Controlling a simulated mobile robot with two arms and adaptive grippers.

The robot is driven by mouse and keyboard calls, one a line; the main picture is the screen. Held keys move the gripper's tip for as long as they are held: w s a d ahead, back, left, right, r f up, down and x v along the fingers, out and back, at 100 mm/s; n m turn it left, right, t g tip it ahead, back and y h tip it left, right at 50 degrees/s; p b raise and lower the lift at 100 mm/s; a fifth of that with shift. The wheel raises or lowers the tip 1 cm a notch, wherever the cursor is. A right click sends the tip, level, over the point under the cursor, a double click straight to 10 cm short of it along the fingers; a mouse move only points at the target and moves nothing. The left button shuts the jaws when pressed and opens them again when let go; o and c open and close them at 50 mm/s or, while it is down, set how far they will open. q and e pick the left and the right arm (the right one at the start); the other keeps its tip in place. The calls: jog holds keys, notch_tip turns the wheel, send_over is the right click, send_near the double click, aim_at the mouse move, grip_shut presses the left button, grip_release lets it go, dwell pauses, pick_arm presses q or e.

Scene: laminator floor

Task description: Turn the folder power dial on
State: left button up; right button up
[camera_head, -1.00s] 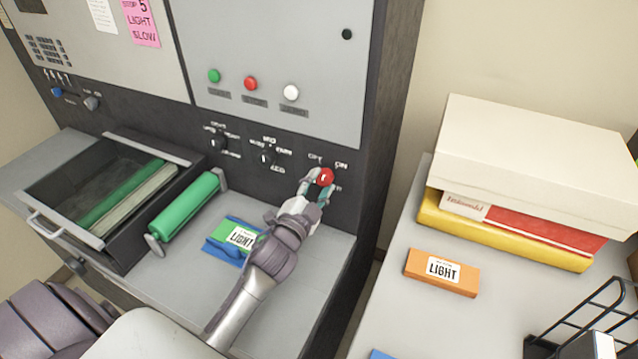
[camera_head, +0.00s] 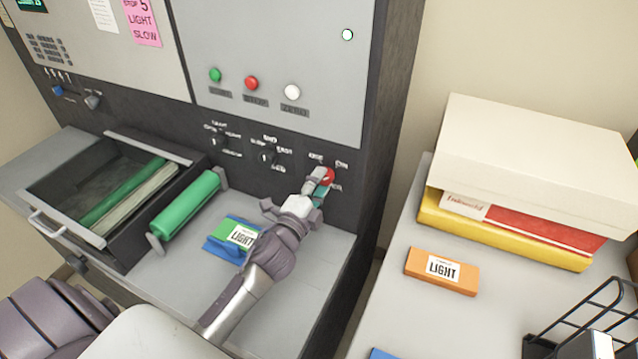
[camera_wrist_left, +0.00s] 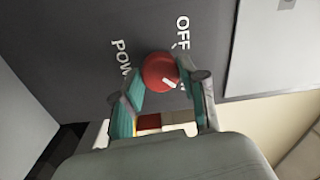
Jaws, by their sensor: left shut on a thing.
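The red power dial (camera_head: 329,175) sits low on the machine's dark front panel, beneath the OFF and ON labels. My left gripper (camera_head: 321,182) is shut on the dial, with a finger on either side. The dial also shows in the left wrist view (camera_wrist_left: 159,71), between the teal finger pads. Its white mark points down and right there, away from the OFF label, towards a label mostly hidden by a finger. My right gripper is not in view.
Two black knobs (camera_head: 268,158) are left of the dial. A green roller (camera_head: 187,208) and a blue-green LIGHT packet (camera_head: 236,236) lie on the machine's shelf, near my left arm. A side table at right holds an orange LIGHT box (camera_head: 442,271) and a white box (camera_head: 537,160).

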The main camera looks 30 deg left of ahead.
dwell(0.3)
pick_arm(q)
jog(key=o, duration=1.1)
jog(key=shift+o, duration=0.2)
jog(key=shift+s, duration=0.1)
jog(key=s, duration=1.1)
jog(key=shift+s+d+f, duration=0.25)
jog(key=shift+s+d, duration=0.1)
jog(key=shift+s, duration=0.05)
